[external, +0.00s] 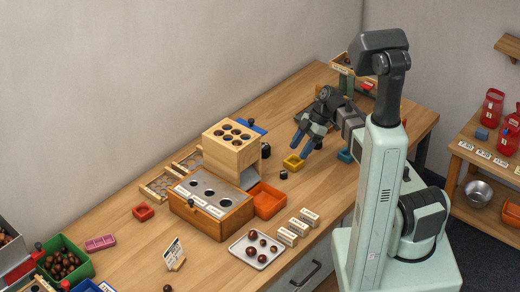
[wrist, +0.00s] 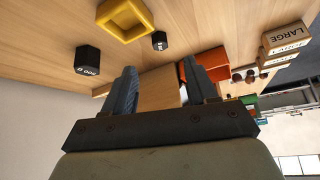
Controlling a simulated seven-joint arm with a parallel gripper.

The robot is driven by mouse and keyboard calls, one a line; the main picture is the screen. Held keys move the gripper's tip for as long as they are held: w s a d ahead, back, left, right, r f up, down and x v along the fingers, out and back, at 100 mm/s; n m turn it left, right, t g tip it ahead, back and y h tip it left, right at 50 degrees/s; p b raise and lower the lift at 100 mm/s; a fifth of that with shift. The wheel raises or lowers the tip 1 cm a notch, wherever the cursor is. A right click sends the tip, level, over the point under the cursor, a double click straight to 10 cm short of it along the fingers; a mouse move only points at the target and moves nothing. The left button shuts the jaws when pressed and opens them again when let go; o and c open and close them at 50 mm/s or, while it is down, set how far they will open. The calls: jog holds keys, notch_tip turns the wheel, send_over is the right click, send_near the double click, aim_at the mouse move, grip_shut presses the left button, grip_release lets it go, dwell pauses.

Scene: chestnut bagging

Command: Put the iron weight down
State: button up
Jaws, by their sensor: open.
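Two black iron weights stand on the table. The larger one (external: 266,151) is beside the wooden block with holes; it also shows in the wrist view (wrist: 88,60), marked with what looks like 200 g. The smaller one (external: 284,174) stands in front of the yellow tray, and in the wrist view (wrist: 159,42) it is beyond the fingertips. My gripper (external: 304,145) is above the table near the yellow tray. In the wrist view its fingers (wrist: 159,72) are apart with nothing held between them; a wooden box shows behind the gap.
The yellow tray (external: 294,162) lies close to my gripper. The wooden sorting box (external: 211,205) and orange bin (external: 268,202) stand to the left. Label blocks (external: 298,226) and a white tray of chestnuts (external: 257,261) are nearer the front edge.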

aim_at(284, 173)
jog(key=shift+x, duration=2.2)
jog(key=shift+a+x, duration=0.2)
jog(key=shift+x, duration=2.4)
jog(key=shift+r, duration=0.2)
grip_shut()
